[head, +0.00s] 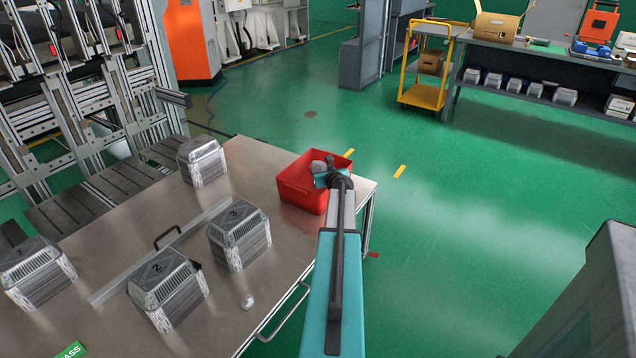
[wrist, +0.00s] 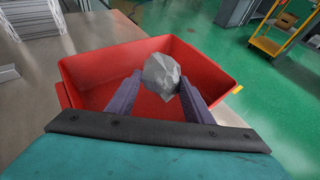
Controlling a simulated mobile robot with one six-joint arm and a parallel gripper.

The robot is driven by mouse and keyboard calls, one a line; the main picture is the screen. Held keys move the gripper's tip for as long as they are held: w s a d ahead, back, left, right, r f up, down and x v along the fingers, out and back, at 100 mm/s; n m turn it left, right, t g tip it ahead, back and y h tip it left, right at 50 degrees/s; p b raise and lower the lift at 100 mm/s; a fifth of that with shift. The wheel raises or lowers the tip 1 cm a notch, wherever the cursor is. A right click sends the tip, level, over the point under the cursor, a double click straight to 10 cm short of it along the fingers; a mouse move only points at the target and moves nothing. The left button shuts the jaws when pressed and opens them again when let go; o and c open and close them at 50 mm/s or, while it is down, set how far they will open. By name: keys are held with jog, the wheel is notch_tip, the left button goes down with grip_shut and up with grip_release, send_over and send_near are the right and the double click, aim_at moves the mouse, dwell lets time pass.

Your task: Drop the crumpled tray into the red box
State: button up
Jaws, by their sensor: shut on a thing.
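The red box (head: 297,187) stands near the right corner of the metal table, and it fills the middle of the wrist view (wrist: 92,66). The crumpled tray is a grey, faceted lump of foil (wrist: 161,75) between the fingertips in the wrist view. It also shows as a small grey shape (head: 318,167) over the red box in the head view. My gripper (wrist: 160,90) is shut on it, with a finger on each side. The lump is above the box's opening. Its exact height over the box floor is hard to tell.
Several stacks of foil trays stand on the table (head: 150,205), one marked 2 (head: 167,290) and one marked 3 (head: 240,235). A small silvery ball (head: 247,301) lies near the front edge. A thin rail with a black handle (head: 167,238) crosses the table. Green floor lies beyond.

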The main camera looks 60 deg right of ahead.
jog(key=o, duration=1.1)
jog(key=shift+a, duration=0.1)
jog(key=v, duration=1.3)
jog(key=shift+s+a+r, duration=0.1)
jog(key=shift+s+r, duration=0.1)
jog(key=shift+s, duration=0.1)
jog(key=shift+r, duration=0.1)
